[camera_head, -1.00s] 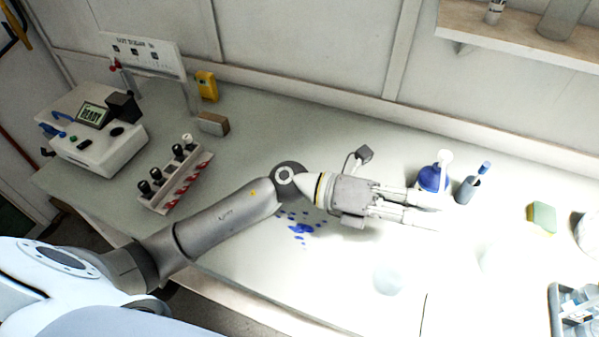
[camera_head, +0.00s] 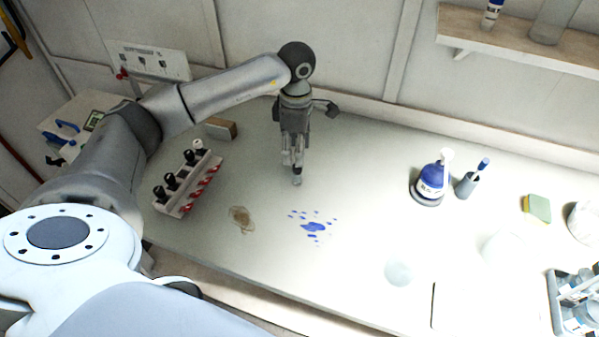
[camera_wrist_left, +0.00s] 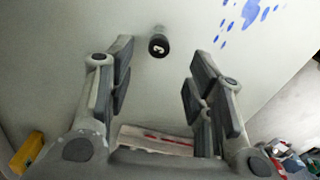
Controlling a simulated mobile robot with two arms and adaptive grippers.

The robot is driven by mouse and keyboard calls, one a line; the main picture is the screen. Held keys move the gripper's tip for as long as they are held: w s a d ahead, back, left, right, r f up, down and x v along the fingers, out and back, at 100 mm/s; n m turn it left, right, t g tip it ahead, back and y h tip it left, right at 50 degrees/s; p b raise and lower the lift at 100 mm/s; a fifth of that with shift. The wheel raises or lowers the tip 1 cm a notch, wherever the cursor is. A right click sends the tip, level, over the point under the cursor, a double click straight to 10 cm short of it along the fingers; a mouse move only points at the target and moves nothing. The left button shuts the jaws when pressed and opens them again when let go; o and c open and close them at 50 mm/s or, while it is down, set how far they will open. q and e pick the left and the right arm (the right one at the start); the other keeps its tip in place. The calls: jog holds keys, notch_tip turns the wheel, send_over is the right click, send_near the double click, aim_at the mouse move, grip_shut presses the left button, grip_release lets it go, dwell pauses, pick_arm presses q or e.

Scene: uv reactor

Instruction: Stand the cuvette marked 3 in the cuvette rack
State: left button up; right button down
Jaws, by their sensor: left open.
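The cuvette marked 3 (camera_wrist_left: 158,42) shows its dark cap with a white 3 in the left wrist view, between and beyond my fingertips, clear of both. In the head view, a small pale shape just below the fingers (camera_head: 297,179) appears to be this cuvette on the bench. My left gripper (camera_head: 292,163) points down above it, open and empty; its spread fingers also show in the left wrist view (camera_wrist_left: 157,85). A rack with red-and-white stripes (camera_head: 205,187) holds several dark-capped cuvettes to the left; part of it shows in the left wrist view (camera_wrist_left: 155,138). My right gripper is out of view.
A wooden block (camera_head: 221,129) lies behind the rack. A brown stain (camera_head: 241,218) and blue splashes (camera_head: 314,227) mark the bench. A tube holder (camera_head: 556,303) is at lower right.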

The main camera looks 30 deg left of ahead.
aim_at(297, 169)
pick_arm(q)
notch_tip(297, 169, down, 3)
jog(key=shift+r+p, duration=0.15)
jog(key=shift+p, duration=0.15)
jog(key=shift+f, duration=0.25)
notch_tip(297, 169, down, 4)
jog(key=p, duration=0.2)
jog(key=shift+p, duration=0.4)
jog(key=shift+w+f, duration=0.1)
jog(key=shift+f, duration=0.3)
grip_shut()
